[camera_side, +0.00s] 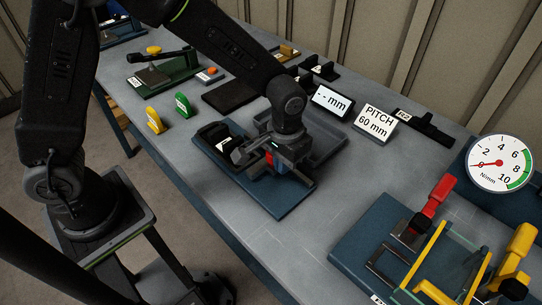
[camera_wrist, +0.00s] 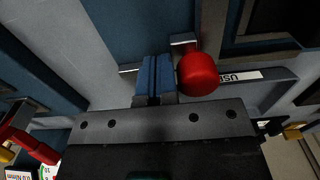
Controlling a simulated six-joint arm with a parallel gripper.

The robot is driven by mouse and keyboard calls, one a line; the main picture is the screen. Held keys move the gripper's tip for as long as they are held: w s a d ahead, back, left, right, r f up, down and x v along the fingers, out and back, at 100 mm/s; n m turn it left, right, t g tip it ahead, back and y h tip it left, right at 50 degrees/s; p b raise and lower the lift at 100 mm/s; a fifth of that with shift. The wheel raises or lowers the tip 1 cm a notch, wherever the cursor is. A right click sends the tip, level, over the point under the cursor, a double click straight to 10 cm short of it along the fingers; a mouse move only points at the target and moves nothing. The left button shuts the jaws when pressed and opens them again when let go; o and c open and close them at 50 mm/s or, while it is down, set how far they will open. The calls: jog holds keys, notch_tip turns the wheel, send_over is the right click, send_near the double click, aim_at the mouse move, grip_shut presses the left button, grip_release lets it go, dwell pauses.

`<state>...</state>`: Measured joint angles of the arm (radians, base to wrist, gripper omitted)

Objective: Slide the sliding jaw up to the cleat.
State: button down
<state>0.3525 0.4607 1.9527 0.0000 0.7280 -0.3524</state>
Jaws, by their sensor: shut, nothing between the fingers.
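My gripper (camera_side: 272,162) is low over a blue baseplate (camera_side: 283,207) in the middle of the bench. In the wrist view its two blue fingers (camera_wrist: 155,78) are together, with nothing between them. A red round knob (camera_wrist: 198,74) is just right of the fingers; I cannot tell whether they touch. The knob partly covers a white label (camera_wrist: 240,76) on a grey bar. A black block (camera_side: 216,135) stands at the baseplate's far left end. My gripper hides much of the fixture, and I cannot make out for sure which part is the sliding jaw or the cleat.
A fixture with a red handle (camera_side: 430,199) and a yellow handle (camera_side: 519,245) stands front right, beside a round dial (camera_side: 499,163). A sign reading PITCH 60 mm (camera_side: 376,123) and a display (camera_side: 331,101) stand behind. Yellow (camera_side: 154,120) and green (camera_side: 183,104) tags stand at left.

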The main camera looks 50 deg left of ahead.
jog(key=shift+a, duration=3.8)
jog(key=shift+d, duration=0.3)
jog(key=shift+r, duration=0.2)
notch_tip(320, 180, up, 9)
jog(key=shift+f, duration=0.2)
dwell(0.8)
dwell(0.5)
